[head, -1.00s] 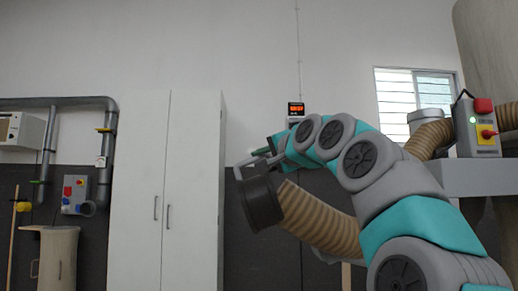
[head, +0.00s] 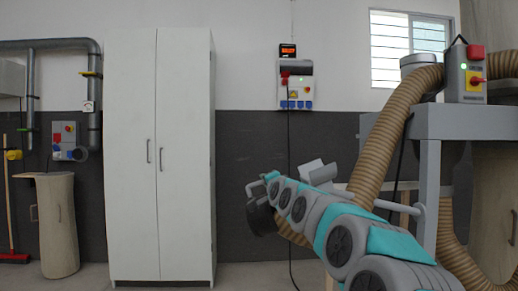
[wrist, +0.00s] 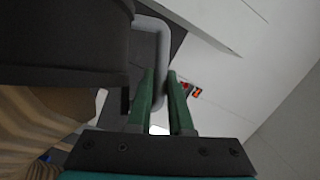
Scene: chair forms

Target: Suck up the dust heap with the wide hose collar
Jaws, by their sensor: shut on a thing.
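My gripper (head: 270,180) is shut on the grey bar handle (wrist: 158,35) of the wide hose collar. The green fingers show in the wrist view (wrist: 161,103). The dark collar (head: 260,218) hangs at the front of my arm, and in the wrist view it fills the upper left (wrist: 62,45). The ribbed tan hose (head: 293,237) runs back from the collar, partly hidden behind my arm. It also shows at the lower left of the wrist view (wrist: 35,125). No dust heap shows in either view.
A tall white cabinet (head: 160,200) stands left of the collar. A tan bin (head: 57,225) and a red broom (head: 14,257) are further left. A grey machine frame (head: 428,190) with a control box (head: 465,75) stands at right. Some floor (head: 240,272) is clear before the wall.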

